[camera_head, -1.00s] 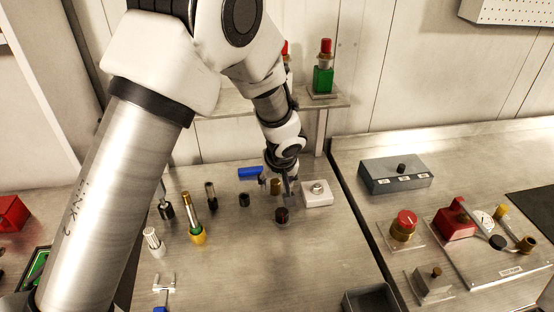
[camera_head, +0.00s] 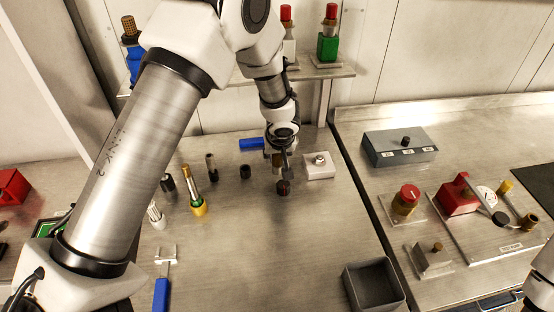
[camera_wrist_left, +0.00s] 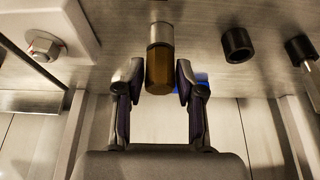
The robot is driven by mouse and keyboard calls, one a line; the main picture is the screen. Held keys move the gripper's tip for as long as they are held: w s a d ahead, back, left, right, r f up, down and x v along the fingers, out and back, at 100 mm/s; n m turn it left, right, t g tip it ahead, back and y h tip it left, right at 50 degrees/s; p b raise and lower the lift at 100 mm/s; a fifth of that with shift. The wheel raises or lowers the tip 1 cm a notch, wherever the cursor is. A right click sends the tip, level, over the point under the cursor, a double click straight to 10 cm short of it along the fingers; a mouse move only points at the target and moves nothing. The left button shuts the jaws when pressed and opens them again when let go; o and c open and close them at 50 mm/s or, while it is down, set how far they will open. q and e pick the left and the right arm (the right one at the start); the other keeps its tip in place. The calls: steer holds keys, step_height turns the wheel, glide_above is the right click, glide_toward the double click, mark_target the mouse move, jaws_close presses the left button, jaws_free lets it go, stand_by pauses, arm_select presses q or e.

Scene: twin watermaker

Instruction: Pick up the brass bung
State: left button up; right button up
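The brass bung (camera_wrist_left: 159,72) has a brown-gold faceted body and a grey metal cylindrical part. In the left wrist view it stands between the two fingertips of my left gripper (camera_wrist_left: 158,78), which are apart, with a gap visible on each side. In the head view the bung (camera_head: 277,160) is small and partly hidden by my left gripper (camera_head: 284,168), which points down at the worktop. My right gripper is not in view.
A dark red-topped cylinder (camera_head: 283,188) stands just in front of my left gripper. A white block with a nut (camera_head: 319,166) is close on its right, a black cylinder (camera_head: 245,171) on its left. A blue object (camera_head: 251,143) lies behind. The front worktop is clearer, beside a grey bin (camera_head: 374,287).

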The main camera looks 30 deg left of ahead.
arm_select(q)
jaws_close()
steer(key=shift+f, duration=0.1)
